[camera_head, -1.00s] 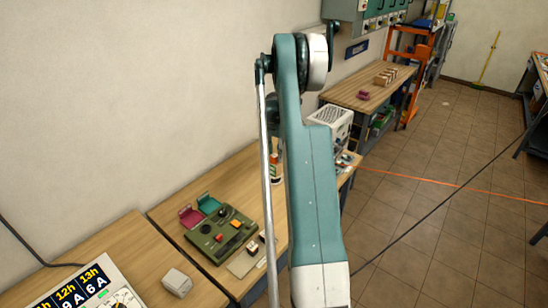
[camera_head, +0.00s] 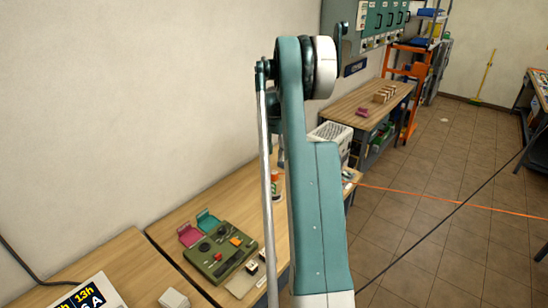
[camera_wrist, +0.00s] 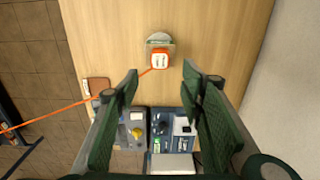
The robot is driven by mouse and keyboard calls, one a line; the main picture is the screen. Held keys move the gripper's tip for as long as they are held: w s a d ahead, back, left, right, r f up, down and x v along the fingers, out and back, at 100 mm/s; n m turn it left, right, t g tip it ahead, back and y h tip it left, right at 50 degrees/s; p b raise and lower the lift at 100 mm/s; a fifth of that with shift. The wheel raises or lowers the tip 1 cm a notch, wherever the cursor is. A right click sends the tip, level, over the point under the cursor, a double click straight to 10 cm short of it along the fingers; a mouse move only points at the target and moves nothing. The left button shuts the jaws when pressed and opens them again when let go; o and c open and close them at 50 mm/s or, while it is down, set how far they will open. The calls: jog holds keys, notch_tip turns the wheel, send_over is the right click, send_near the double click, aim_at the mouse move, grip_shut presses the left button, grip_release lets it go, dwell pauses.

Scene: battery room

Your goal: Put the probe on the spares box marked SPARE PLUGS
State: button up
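My gripper (camera_wrist: 160,80) is open, with its two dark green fingers wide apart and nothing between them. It points down over a wooden bench top (camera_wrist: 215,30). An orange-and-white item (camera_wrist: 160,59) on a round grey base lies just beyond the fingertips in the wrist view, and an orange line runs to it from the left. I cannot tell whether it is the probe. In the head view my arm hides the gripper. No SPARE PLUGS marking is readable; small pink (camera_head: 190,235) and teal (camera_head: 207,221) open boxes stand on the near bench.
A green instrument (camera_head: 222,252) sits on the near bench. A white vented box (camera_head: 330,132) stands behind my arm. A far bench (camera_head: 350,97) holds small boxes. The tiled floor at right is mostly clear.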

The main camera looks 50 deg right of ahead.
jog(key=shift+a, duration=0.1)
dwell(0.7)
jog(key=a+r+n+t, duration=0.1)
jog(key=a+r+n, duration=0.1)
jog(key=a+r, duration=0.55)
jog(key=w+a+r+n+h, duration=0.15)
jog(key=a+r, duration=0.25)
jog(key=a, duration=0.7)
jog(key=a+r+n+t, duration=0.1)
jog(key=a+r+n, duration=0.2)
jog(key=a+r, duration=0.5)
jog(key=s+a+r+n+t, duration=0.15)
jog(key=s+a, duration=0.25)
jog(key=a, duration=0.7)
jog(key=s+a+r+n+t, duration=0.1)
jog(key=s+a+n, duration=0.3)
jog(key=a, duration=0.7)
jog(key=s+a+f+n+t, duration=0.1)
jog(key=s+a+f+n, duration=0.1)
jog(key=s+a, duration=0.8)
jog(key=s+a+f+n+t+y, duration=0.1)
jog(key=s+a+f+n, duration=0.2)
jog(key=s+a, duration=0.7)
jog(key=shift+n+t, duration=0.35)
jog(key=shift+n, duration=0.15)
